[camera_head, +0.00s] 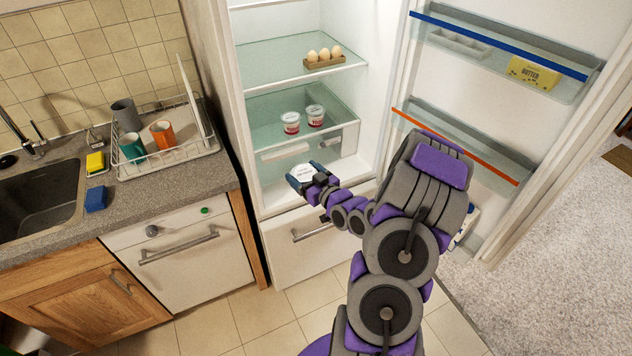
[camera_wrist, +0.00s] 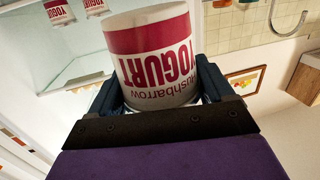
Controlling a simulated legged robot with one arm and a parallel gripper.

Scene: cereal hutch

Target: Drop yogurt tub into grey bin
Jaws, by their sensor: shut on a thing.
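A white yogurt tub with a red band and red lettering fills the middle of the wrist view (camera_wrist: 155,55). My gripper (camera_wrist: 155,95) is shut on this tub, with a dark finger on each side of it. The wrist view shows the tub upside down. In the head view my gripper (camera_head: 305,182) holds the tub (camera_head: 302,172) in front of the open fridge, near its lower part. Two more yogurt tubs stand on a lower glass shelf, one on the left (camera_head: 290,123) and one on the right (camera_head: 315,115). I see no grey bin that I can make out.
Eggs (camera_head: 323,57) sit on an upper shelf. At left is a counter with a sink (camera_head: 35,200) and dish rack (camera_head: 165,150). Tiled floor (camera_head: 230,320) is clear.

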